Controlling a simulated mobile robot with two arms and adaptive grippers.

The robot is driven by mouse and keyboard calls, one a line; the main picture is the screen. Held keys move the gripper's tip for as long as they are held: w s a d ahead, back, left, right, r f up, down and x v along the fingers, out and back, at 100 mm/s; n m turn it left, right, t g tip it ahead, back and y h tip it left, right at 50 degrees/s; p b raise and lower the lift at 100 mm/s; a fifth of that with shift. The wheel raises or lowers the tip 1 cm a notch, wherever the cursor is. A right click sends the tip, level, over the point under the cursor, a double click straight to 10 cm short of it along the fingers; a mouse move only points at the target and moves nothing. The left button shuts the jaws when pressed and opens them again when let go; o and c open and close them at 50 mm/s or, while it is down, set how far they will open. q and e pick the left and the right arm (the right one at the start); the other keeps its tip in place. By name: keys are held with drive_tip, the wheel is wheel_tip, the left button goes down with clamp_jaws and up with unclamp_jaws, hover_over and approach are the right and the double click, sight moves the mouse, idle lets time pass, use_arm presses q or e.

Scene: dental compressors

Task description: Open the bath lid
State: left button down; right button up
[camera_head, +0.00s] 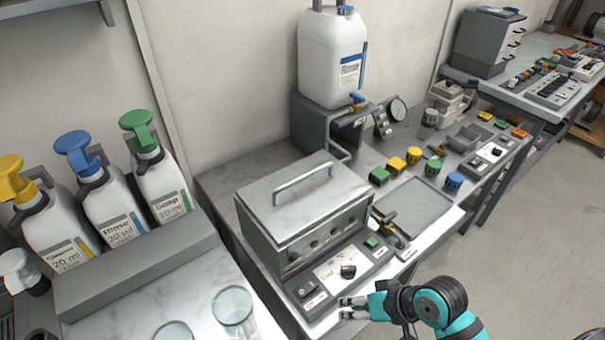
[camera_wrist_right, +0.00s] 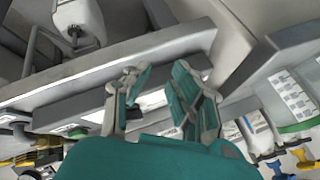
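The bath (camera_head: 262,243) is a grey metal box on the bench, in the middle of the head view. Its flat lid (camera_head: 300,210) lies shut on top, with a raised bar handle (camera_head: 303,182) along it. A sloped front panel carries a black knob (camera_head: 348,271), a switch (camera_head: 306,291) and a green button (camera_head: 372,241). My right gripper (camera_head: 346,308) is in front of this panel near the bench edge, below the lid and apart from the handle. In the right wrist view its fingers (camera_wrist_right: 160,78) are spread with nothing between them. My left gripper is not in view.
Pump bottles (camera_head: 160,180) stand at the left behind a grey ledge, with glass beakers (camera_head: 234,312) in front. A white canister (camera_head: 333,60) stands on a stand behind the bath. A grey tray (camera_head: 412,205) and coloured knobs (camera_head: 396,164) lie to the right. Open floor is at right.

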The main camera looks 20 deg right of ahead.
drive_tip(key=w+d+r+m+t+y, duration=0.3)
drive_tip(key=w+r+m, duration=0.1)
drive_tip(key=w+r, duration=0.4)
drive_tip(key=m+t+y, duration=0.3)
drive_tip(key=m, duration=0.2)
approach(304, 177)
drive_tip(key=p+x, duration=0.2)
drive_tip(key=x, duration=0.3)
drive_tip(key=p+x, duration=0.2)
drive_tip(key=x, duration=0.3)
drive_tip(key=shift+w+d+f+p, duration=0.15)
drive_tip(key=shift+w+f+p, duration=0.1)
drive_tip(key=shift+w+p, duration=0.15)
clamp_jaws()
drive_tip(key=shift+s+f, duration=0.1)
